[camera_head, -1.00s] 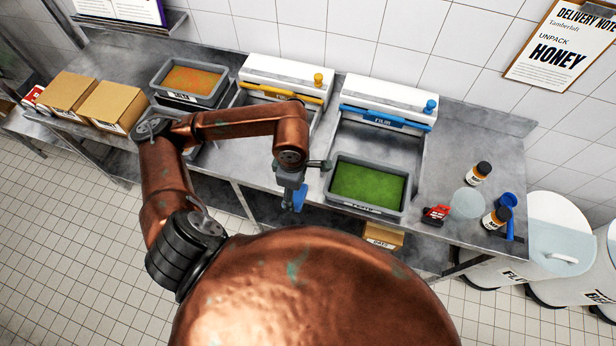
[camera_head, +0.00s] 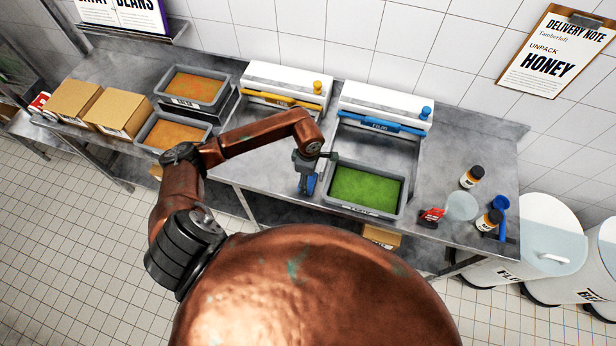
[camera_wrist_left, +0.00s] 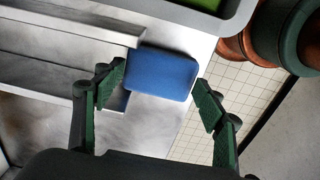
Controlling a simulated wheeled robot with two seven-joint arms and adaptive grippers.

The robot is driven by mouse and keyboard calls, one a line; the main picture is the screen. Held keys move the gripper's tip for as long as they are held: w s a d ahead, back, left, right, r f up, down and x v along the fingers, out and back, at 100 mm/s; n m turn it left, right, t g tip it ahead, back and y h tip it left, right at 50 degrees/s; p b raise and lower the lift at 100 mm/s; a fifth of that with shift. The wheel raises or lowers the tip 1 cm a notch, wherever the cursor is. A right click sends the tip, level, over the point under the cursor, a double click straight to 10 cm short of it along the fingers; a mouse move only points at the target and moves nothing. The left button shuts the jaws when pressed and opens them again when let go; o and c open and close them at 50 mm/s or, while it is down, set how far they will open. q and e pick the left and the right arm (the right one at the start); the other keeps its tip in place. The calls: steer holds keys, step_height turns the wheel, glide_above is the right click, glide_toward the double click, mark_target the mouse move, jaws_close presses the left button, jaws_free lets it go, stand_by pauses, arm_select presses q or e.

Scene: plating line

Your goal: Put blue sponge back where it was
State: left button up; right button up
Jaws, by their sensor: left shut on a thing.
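The blue sponge (camera_head: 308,184) shows in the head view just left of the green-filled tub, over the front part of the steel counter (camera_head: 262,172). My left gripper (camera_head: 307,178) is shut on it. In the left wrist view the blue sponge (camera_wrist_left: 161,75) sits between the two green-padded fingers of my left gripper (camera_wrist_left: 158,95). Part of the counter shows behind it, with tiled floor to the right. I cannot tell whether the sponge touches the counter. My right gripper is in neither view.
The green-filled tub (camera_head: 334,205) stands close to the right of the gripper. Two film dispensers, one yellow (camera_head: 283,98) and one blue (camera_head: 381,124), stand behind. Orange-filled tubs (camera_head: 190,87) and cardboard boxes are left. Jars (camera_head: 472,177) and a red item (camera_head: 431,215) are right.

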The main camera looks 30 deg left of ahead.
arm_select(q)
steer(key=shift+f, duration=0.35)
steer(key=shift+f, duration=0.15)
steer(key=o, duration=0.9)
steer(key=shift+o, duration=0.6)
